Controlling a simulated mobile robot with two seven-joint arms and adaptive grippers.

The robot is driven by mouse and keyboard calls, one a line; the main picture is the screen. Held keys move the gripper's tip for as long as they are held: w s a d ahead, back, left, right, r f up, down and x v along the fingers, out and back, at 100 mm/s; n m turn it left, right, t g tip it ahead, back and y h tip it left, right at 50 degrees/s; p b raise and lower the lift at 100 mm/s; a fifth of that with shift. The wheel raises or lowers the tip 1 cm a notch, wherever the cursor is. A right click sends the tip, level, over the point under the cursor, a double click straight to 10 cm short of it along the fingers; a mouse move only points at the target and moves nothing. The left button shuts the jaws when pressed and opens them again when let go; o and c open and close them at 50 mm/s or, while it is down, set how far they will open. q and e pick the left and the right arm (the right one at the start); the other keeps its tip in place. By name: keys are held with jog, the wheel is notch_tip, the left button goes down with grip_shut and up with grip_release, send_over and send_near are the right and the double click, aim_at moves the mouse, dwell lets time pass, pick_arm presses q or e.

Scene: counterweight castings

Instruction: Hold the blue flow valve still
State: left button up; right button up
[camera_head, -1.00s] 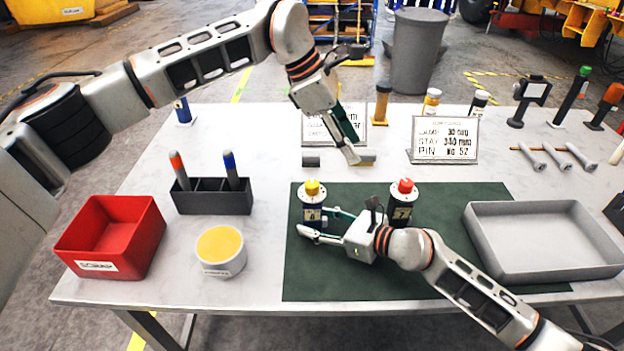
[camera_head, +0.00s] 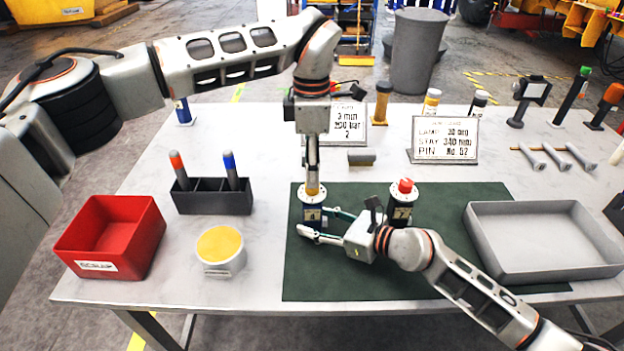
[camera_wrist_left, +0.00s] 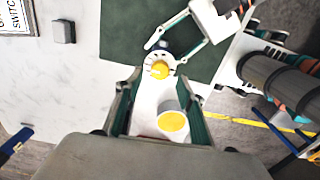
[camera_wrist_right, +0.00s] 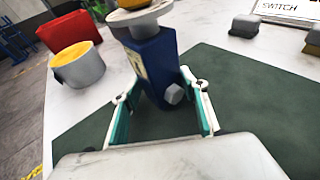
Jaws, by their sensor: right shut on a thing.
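The blue flow valve (camera_head: 312,213) stands upright on the green mat, with a yellow knob (camera_wrist_left: 160,70) on its pale top disc. My right gripper (camera_head: 314,224) is shut on the valve's blue body from the right; its fingers lie on both sides of the body (camera_wrist_right: 155,62) in the right wrist view. My left gripper (camera_head: 312,184) points straight down over the yellow knob. Its fingers are apart in the left wrist view (camera_wrist_left: 161,80). I cannot tell whether they touch the knob, which they partly hide in the head view.
A dark valve with a red knob (camera_head: 402,208) stands right of the blue one, close to my right wrist. A grey tray (camera_head: 478,238) is at right. A red bin (camera_head: 135,238), a yellow-topped pot (camera_head: 222,262) and a marker holder (camera_head: 212,202) are at left. Signs (camera_head: 444,138) stand behind.

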pick_arm(q)
jog(key=shift+f, duration=1.95)
jog(key=shift+c, duration=0.4)
grip_shut()
jog(key=shift+n, duration=0.4)
jog(key=n, duration=0.5)
jog(key=shift+n, duration=0.3)
jog(key=n, duration=0.5)
jog(key=shift+s, duration=0.1)
jog(key=shift+f+n, duration=0.1)
jog(key=shift+n, duration=0.2)
